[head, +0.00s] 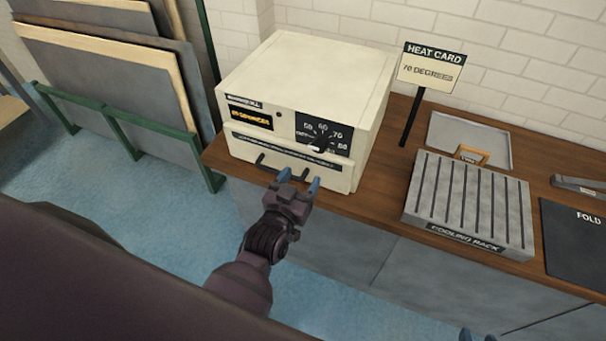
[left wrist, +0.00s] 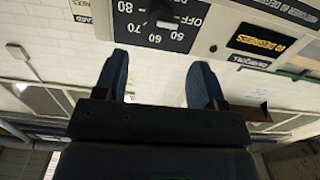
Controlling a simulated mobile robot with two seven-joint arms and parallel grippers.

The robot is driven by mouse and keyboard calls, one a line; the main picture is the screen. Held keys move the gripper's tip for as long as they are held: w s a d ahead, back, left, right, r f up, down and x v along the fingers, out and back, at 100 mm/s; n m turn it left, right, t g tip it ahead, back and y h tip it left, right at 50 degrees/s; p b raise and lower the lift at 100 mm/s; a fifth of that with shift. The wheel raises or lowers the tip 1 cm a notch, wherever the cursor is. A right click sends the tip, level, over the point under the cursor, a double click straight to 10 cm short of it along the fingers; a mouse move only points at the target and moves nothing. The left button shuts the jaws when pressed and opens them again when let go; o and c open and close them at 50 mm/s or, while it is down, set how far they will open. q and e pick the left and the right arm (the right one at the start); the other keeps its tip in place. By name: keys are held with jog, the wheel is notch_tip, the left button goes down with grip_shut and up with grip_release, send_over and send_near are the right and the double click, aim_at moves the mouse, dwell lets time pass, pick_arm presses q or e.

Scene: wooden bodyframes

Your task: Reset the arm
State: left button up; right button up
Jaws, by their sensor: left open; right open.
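My left gripper (head: 299,181) is open, with its two blue fingers in front of the lower face of the cream oven box (head: 305,75). The fingers look empty and overlap the dark handle bar (head: 262,163); I cannot tell whether they touch it. In the left wrist view the open left gripper (left wrist: 160,68) has blank pale surface between its fingers, and the dial (left wrist: 163,15) shows upside down above them. The dial also shows in the head view (head: 318,146).
The oven stands on a wooden counter (head: 385,192). A heat card sign (head: 431,67) reads 70 degrees. A cooling rack (head: 470,203), a grey tray (head: 455,132) and a black fold mat (head: 580,245) lie to the right. Boards in a green rack (head: 130,135) stand left.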

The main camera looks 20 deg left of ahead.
pick_arm(q)
jog(key=shift+f, duration=0.1)
jog(key=s+a+f+g+b, duration=0.1)
jog(key=s+a+f+g, duration=0.2)
jog(key=s+a+f, duration=0.2)
jog(key=s+a+f+g+b, duration=0.1)
jog(key=s+a+f+g, duration=0.2)
jog(key=s+a+f, duration=0.2)
jog(key=s+f, duration=0.3)
jog(key=s, duration=0.3)
jog(key=shift+a+m+y, duration=0.15)
jog(key=shift+m+y, duration=0.25)
